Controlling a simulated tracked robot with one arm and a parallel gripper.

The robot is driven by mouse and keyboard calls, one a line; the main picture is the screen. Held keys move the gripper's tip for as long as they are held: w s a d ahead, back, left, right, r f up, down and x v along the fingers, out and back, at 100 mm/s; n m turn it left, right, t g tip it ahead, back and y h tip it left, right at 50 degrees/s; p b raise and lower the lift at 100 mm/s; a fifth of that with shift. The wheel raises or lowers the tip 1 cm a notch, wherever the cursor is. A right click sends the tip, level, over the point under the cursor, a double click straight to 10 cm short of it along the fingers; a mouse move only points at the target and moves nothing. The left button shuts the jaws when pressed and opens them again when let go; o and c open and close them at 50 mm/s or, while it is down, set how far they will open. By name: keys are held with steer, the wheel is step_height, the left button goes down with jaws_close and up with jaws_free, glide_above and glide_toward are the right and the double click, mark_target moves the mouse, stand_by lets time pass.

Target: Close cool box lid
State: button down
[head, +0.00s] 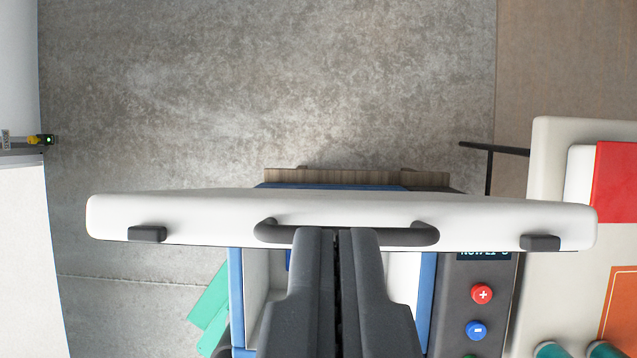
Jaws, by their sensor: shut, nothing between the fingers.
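The cool box lid (200,212) is a long white panel seen nearly edge-on across the middle of the head view. It stands up, open, above the box. A dark curved handle (425,236) and two small dark latches (147,234) are on its near side. The cool box body (427,290) shows below it, with blue rims, a pale inside and a grey control strip with a red plus button and a blue minus button. My gripper (336,232) is shut and empty. Its tips overlap the middle of the handle; I cannot tell whether they touch it.
A cream surface (560,135) with a red and white object (615,182) stands at the right. Teal items (210,312) lie at the lower left. A white structure (25,250) edges the left. Grey concrete floor (270,80) beyond the lid is clear.

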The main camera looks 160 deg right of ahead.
glide_above(337, 204)
steer(key=w+a, duration=0.2)
steer(key=w, duration=0.1)
step_height(337, 204, down, 9)
steer(key=shift+s+d+f+p, duration=0.15)
steer(key=shift+s+d+p, duration=0.15)
steer(key=shift+s+d, duration=0.35)
steer(key=shift+s+d+f+p, duration=0.1)
steer(key=shift+s+d+p, duration=0.2)
steer(key=shift+s, duration=0.55)
